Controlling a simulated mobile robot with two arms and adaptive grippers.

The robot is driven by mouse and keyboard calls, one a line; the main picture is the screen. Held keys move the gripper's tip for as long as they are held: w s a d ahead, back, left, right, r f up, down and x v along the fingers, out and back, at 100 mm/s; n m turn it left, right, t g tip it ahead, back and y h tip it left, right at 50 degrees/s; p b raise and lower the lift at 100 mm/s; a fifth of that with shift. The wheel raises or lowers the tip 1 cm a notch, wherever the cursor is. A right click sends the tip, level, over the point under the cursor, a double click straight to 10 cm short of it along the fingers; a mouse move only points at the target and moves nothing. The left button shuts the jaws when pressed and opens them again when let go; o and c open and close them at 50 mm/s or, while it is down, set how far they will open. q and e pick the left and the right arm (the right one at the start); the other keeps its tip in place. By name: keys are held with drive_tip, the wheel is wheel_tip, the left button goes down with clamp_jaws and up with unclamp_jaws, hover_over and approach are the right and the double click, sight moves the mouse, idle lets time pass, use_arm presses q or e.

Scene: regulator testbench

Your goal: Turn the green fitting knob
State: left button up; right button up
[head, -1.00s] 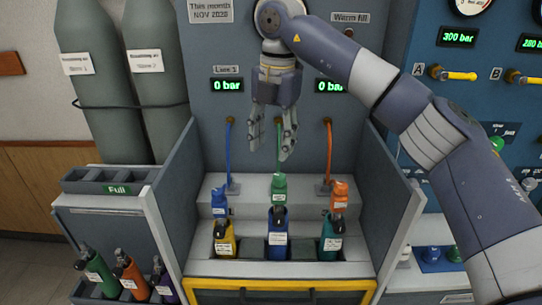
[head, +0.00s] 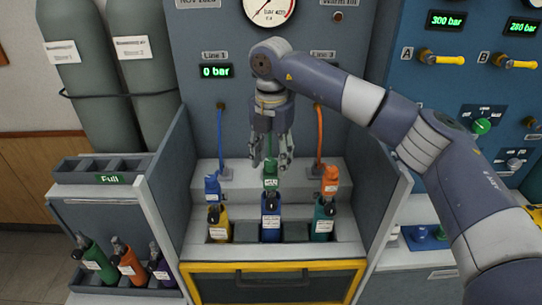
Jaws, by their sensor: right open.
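The green fitting (head: 271,176) with a white label stands upright on the back step of the bench, in the middle, between a blue fitting (head: 212,187) and an orange fitting (head: 330,180). My right gripper (head: 271,162) points straight down just above the green fitting, its fingers apart. The fingertips are close to the top of the fitting and partly hide it, and I cannot tell whether they touch it. My left gripper is not in view.
A blue bottle (head: 271,217) stands in front of the green fitting, with a yellow bottle (head: 218,224) and a teal bottle (head: 323,222) beside it. A blue hose (head: 220,135) and an orange hose (head: 319,135) hang behind. Side walls enclose the bench.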

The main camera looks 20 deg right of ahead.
drive_tip(key=shift+w, duration=0.1)
drive_tip(key=c, duration=1.1)
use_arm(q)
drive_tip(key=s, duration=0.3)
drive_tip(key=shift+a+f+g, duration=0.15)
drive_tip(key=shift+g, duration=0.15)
